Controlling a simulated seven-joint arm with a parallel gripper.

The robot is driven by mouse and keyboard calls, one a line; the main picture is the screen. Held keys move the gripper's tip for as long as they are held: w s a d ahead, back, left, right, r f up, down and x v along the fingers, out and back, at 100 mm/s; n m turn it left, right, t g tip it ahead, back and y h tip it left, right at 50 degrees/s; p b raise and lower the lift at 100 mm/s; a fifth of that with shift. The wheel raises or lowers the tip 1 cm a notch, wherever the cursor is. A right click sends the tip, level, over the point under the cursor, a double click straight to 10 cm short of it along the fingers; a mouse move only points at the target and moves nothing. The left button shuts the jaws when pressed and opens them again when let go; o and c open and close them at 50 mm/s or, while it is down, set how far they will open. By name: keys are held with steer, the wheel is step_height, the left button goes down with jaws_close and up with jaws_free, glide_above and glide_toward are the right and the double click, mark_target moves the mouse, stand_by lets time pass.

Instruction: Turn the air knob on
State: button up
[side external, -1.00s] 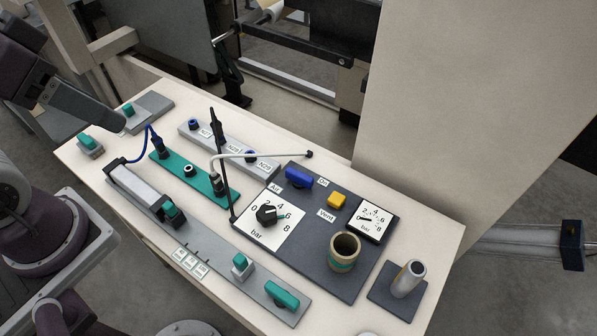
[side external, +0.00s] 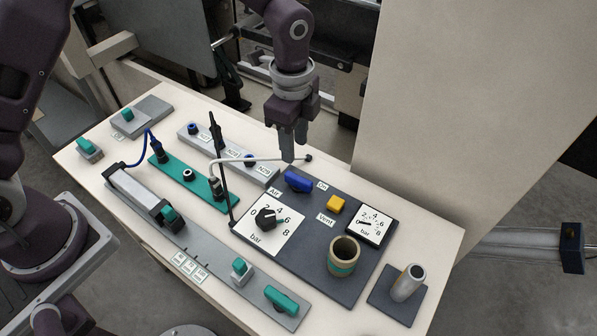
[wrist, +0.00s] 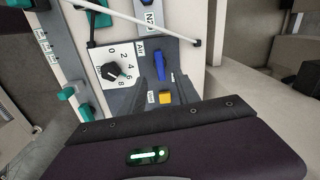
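The air knob is a blue bar handle (side external: 298,181) on the dark panel (side external: 310,262), between the labels "Air" and "On". Its long side runs from upper left to lower right in the side view. It also shows in the wrist view (wrist: 159,65). My gripper (side external: 289,157) points down above the knob's far side, apparently clear of it. In the wrist view my gripper's two fingers (wrist: 158,84) stand apart with nothing between them, so it is open and empty. The exact height of the fingertips above the knob is hard to tell.
A yellow vent button (side external: 336,204), a black pressure dial (side external: 265,217) and a gauge (side external: 378,219) share the panel.

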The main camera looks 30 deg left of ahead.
mark_target(298, 178)
steer(key=shift+m, duration=0.4)
steer(key=f, duration=0.9)
steer(key=shift+w+d+f, duration=0.1)
steer(key=shift+d+f, duration=0.1)
steer(key=shift+d, duration=0.2)
jaws_close()
